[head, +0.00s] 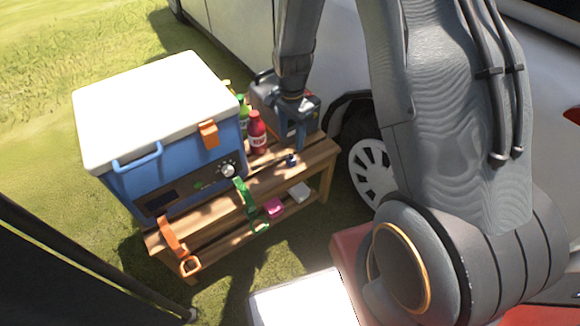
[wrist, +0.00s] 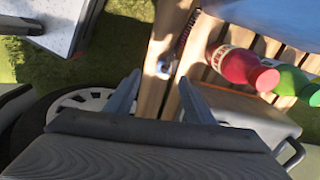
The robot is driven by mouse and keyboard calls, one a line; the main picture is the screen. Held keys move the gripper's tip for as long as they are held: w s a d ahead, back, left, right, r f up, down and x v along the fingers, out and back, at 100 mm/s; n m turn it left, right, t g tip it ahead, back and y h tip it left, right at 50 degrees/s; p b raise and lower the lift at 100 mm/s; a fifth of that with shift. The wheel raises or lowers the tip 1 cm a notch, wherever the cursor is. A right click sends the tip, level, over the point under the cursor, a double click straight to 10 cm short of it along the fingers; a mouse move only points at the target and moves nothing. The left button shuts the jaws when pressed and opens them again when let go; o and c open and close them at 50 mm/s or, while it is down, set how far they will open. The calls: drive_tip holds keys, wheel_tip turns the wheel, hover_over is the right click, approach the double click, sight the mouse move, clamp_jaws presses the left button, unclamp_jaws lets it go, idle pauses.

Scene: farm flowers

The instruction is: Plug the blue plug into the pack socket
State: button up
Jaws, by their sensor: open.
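The small blue plug (head: 292,160) is on the wooden bench near its right end. In the wrist view the plug (wrist: 163,70) shows as a small, pale bluish thing beside a dark coiled cord (wrist: 186,32). My gripper (head: 293,140) points down over the bench, close to the plug. In the wrist view my gripper (wrist: 161,86) is open and empty, with the plug just beyond the gap between its fingers. The grey pack (head: 265,92) stands on the bench behind my gripper and partly hidden by it. It also shows in the wrist view (wrist: 245,108). I cannot make out its socket.
A blue cooler (head: 185,170) with a white lid fills the bench's left part (head: 205,212). A red bottle (head: 257,135) and a green bottle (head: 243,118) stand between cooler and pack. Orange and green straps hang at the front. A white vehicle (head: 345,60) is close behind.

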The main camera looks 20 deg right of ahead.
sight(292, 155)
drive_tip(key=f, duration=0.2)
drive_tip(key=w+f+m, duration=0.1)
drive_tip(key=shift+w+f+b, duration=0.2)
drive_tip(key=shift+f+b, duration=0.1)
drive_tip(key=shift+f, duration=0.05)
drive_tip(key=shift+f, duration=1.25)
drive_tip(key=shift+f, duration=0.1)
drive_tip(key=f, duration=0.3)
drive_tip(key=f+b, duration=0.1)
drive_tip(key=f, duration=0.1)
drive_tip(key=shift+d, duration=0.3)
drive_tip(key=c, duration=1.1)
